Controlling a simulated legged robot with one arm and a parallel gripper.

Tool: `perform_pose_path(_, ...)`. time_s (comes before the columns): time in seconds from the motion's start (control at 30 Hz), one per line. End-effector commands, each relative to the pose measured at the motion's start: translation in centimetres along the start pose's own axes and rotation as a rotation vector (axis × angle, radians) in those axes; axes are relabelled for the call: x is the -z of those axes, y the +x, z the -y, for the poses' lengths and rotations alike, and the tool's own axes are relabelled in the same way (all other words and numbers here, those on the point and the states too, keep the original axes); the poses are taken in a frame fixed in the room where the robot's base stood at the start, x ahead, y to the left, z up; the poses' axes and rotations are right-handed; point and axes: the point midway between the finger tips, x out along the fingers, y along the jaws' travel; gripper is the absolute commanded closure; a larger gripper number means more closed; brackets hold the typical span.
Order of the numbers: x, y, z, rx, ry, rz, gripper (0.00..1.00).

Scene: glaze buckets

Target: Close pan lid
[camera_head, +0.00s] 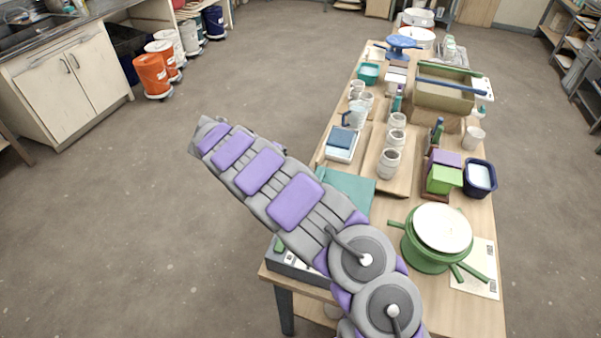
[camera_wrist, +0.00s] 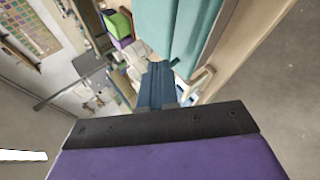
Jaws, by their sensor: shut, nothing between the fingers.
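A green pan (camera_head: 428,254) with green handles stands on the near right of the table. A round white lid or disc (camera_head: 443,225) lies over its top, set toward the back. I cannot tell whether it is fully seated. My gripper (camera_wrist: 158,70) shows in the wrist view as dark blue fingers, shut and empty. In the head view my arm reaches up and left, so the gripper is well away from the pan, off the table's left side. The pan does not show clearly in the wrist view.
The long wooden table (camera_head: 483,218) carries white jars (camera_head: 388,163), a green box (camera_head: 443,180), a dark blue tub (camera_head: 479,177) and a cardboard box (camera_head: 443,93). A teal sheet (camera_head: 349,189) lies at its left edge. The floor left is clear.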

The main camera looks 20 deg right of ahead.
Motion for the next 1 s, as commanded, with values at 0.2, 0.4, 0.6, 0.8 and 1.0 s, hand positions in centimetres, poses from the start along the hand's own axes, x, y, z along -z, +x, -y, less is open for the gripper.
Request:
perform_pose_path(0.2,0.2,-3.2,1.2,0.002,-0.001,-0.004,1.0)
perform_pose_path(0.4,0.3,-5.5,1.9,-0.001,0.0,-0.005,1.0)
perform_pose_path(0.6,0.4,-6.3,2.2,-0.003,0.002,-0.002,1.0)
perform_pose_path(0.8,0.4,-6.2,1.9,-0.003,0.003,0.0,1.0)
perform_pose_path(1.0,0.2,-5.9,-1.5,-0.019,0.004,0.019,1.0)
